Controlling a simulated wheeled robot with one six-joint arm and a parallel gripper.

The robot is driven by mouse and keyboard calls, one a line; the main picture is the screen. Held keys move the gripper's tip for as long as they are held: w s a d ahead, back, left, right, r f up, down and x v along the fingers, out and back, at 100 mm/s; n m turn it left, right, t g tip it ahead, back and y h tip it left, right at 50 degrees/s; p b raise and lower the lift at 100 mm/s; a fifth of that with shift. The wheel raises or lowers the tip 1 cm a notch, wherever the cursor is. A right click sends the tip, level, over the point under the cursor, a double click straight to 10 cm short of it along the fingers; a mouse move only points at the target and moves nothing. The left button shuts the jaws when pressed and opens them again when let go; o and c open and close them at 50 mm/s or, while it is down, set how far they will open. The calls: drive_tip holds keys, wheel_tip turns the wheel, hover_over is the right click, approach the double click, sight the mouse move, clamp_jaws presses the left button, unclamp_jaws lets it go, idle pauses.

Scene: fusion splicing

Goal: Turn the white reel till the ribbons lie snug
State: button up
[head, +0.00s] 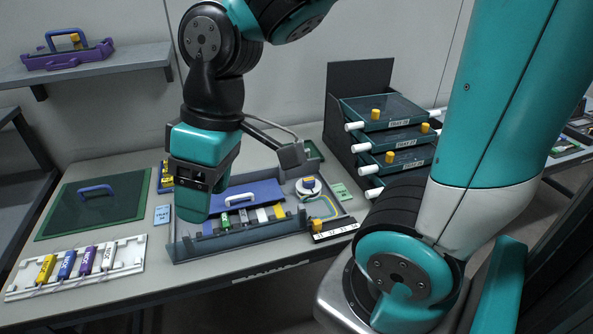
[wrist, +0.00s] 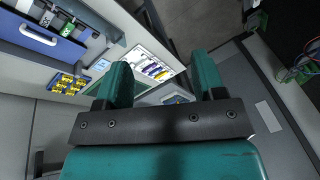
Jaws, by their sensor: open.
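The reel is not seen in the wrist view.
A blue lid with a white handle (head: 240,201) lies in the tray behind several coloured modules. A white rack of coloured cartridges (head: 75,264) and a green panel (head: 95,207) are at left. A drawer stack (head: 390,130) stands behind at right.

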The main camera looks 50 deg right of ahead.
drive_tip(key=w+d+f+m+h, duration=0.1)
drive_tip(key=w+d+h, duration=0.1)
drive_tip(key=w+d, duration=0.9)
drive_tip(key=h+p, duration=0.2)
hover_over(309, 179)
wheel_tip(309, 179, down, 5)
drive_tip(key=shift+m+g, duration=0.3)
wheel_tip(309, 179, down, 18)
drive_tip(key=shift+r+p, duration=0.25)
drive_tip(key=shift+p, duration=0.15)
drive_tip(key=shift+c, duration=0.4)
drive_tip(key=c, duration=0.8)
drive_tip(key=shift+c, duration=0.2)
